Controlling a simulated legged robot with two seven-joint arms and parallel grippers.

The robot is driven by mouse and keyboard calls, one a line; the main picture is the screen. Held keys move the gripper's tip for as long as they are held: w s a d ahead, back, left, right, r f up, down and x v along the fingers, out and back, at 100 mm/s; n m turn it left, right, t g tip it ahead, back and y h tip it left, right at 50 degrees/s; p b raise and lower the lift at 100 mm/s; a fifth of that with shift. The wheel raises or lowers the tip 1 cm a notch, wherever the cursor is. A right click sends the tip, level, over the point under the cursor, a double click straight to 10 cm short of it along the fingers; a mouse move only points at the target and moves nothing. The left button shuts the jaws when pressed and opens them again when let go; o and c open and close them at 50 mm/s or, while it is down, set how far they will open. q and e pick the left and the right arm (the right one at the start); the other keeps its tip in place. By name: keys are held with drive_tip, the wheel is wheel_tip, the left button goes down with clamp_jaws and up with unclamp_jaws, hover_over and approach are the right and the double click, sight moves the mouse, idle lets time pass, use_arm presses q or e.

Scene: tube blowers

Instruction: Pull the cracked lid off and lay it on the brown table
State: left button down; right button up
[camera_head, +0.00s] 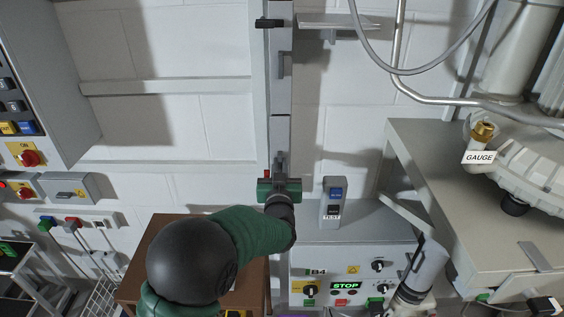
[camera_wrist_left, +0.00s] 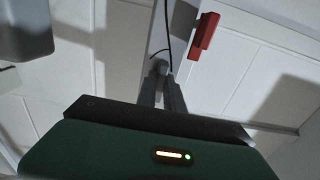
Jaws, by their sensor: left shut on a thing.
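My left gripper (camera_head: 279,164) is raised in front of a narrow grey vertical channel (camera_head: 281,95) on the wall. In the left wrist view its two dark fingers (camera_wrist_left: 163,72) are close together, shut on a small grey part at their tips. The brown table (camera_head: 158,228) stands below, partly hidden by my left arm. My right gripper is not in view.
A grey control box marked B4 with a STOP display (camera_head: 345,285) is right of my arm. A small tester (camera_head: 333,200) stands on it. A large grey bench (camera_head: 450,200) is farther right.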

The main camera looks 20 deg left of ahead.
use_arm(q)
drive_tip(key=shift+v, duration=2.95)
drive_tip(key=shift+r, duration=0.1)
